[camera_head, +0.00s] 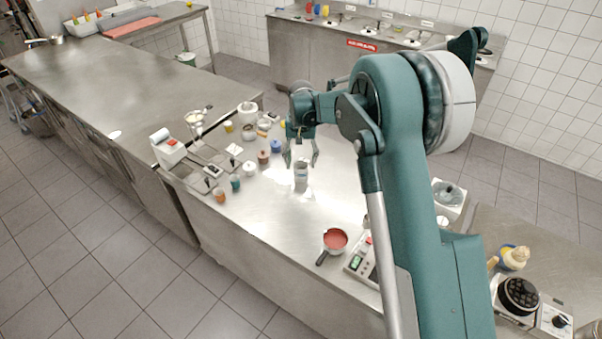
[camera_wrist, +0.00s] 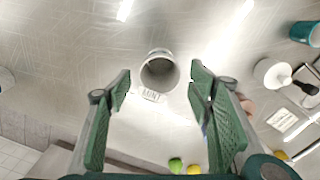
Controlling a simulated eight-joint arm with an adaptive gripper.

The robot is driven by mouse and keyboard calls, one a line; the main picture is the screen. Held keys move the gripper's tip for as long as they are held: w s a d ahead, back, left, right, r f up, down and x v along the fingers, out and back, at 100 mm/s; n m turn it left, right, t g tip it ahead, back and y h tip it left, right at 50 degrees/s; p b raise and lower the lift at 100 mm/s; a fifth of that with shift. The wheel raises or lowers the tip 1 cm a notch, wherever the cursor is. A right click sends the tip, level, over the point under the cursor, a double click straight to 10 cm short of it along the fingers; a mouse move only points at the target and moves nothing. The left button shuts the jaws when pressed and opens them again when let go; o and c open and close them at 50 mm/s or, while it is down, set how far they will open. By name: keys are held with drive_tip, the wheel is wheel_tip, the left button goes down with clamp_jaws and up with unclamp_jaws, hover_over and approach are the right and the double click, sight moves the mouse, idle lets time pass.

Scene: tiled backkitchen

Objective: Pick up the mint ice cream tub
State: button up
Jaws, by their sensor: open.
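The mint ice cream tub (camera_head: 301,172) is a small grey-white cylinder standing upright on the steel counter. My gripper (camera_head: 301,162) is open over the counter at the tub. In the wrist view its two green fingers (camera_wrist: 160,85) stand on either side of the tub, with gaps left and right. I see no contact between fingers and tub.
A blue pot (camera_head: 276,146) and a brown pot (camera_head: 263,157) stand left of the tub. A pan with red contents (camera_head: 335,239) stands nearer the counter's front. A lime (camera_wrist: 176,165) and a yellow fruit (camera_wrist: 194,169) show low in the wrist view. Counter around the tub is clear.

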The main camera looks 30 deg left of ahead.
drive_tip(key=shift+s+d+f+p, duration=0.1)
drive_tip(key=shift+f+p, duration=0.05)
drive_tip(key=shift+f, duration=1.15)
drive_tip(key=shift+s+f+p, duration=0.1)
drive_tip(key=shift+f+p, duration=0.05)
drive_tip(key=shift+f, duration=1.15)
drive_tip(key=c, duration=0.9)
